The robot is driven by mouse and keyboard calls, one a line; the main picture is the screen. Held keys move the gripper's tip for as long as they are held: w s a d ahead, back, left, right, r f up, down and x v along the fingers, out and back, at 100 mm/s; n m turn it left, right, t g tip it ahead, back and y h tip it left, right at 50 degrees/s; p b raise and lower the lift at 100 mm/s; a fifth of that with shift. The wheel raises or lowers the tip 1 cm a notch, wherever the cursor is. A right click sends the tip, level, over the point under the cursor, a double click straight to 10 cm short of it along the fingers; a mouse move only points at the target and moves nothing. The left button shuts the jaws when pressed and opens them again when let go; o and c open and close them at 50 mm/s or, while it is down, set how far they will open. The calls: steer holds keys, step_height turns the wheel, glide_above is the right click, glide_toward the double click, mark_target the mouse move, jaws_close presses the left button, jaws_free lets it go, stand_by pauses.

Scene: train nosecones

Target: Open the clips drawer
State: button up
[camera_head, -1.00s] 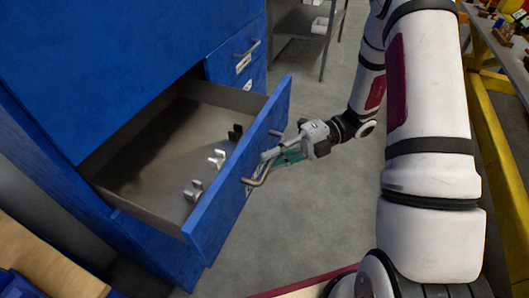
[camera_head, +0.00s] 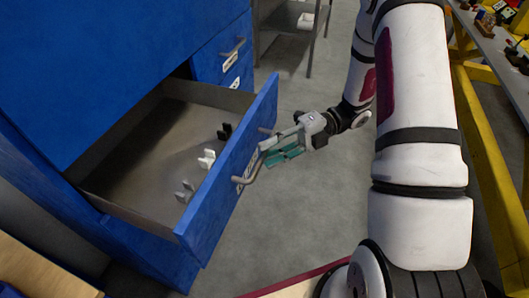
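The blue clips drawer (camera_head: 225,170) stands pulled well out of the blue cabinet (camera_head: 110,70). Several small clips lie inside on its grey floor: a black one (camera_head: 225,132), a white one (camera_head: 207,158) and grey ones (camera_head: 185,190). A metal bar handle (camera_head: 246,179) is on the drawer front, with a pale label beside it, partly hidden. My gripper (camera_head: 272,151) is at the handle, reaching in from the right. Its fingers look spread apart, with teal on the lower one. They overlap the middle of the handle, so contact is unclear.
Closed drawers with handles (camera_head: 233,48) are farther back in the cabinet. A grey shelf rack (camera_head: 290,25) stands behind. A yellow-framed workbench (camera_head: 480,120) runs along the right. The grey floor between drawer and bench is clear apart from my arm.

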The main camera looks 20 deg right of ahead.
steer(key=w+d+r, duration=0.1)
steer(key=d, duration=0.8)
steer(key=shift+w+d+r, duration=0.15)
steer(key=shift+d, duration=0.15)
steer(key=s+a+r+m+t+h, duration=0.3)
steer(key=s+r+m+h, duration=0.5)
steer(key=m, duration=1)
steer(key=s+a+r+m+t+h, duration=0.3)
steer(key=s+r+m+h, duration=0.4)
steer(key=m, duration=1.1)
step_height(320, 180, up, 4)
steer(key=shift+s+a+r+t+h, duration=0.1)
steer(key=shift+s+a+t+h, duration=0.2)
steer(key=shift+t+h, duration=0.35)
stand_by(1.1)
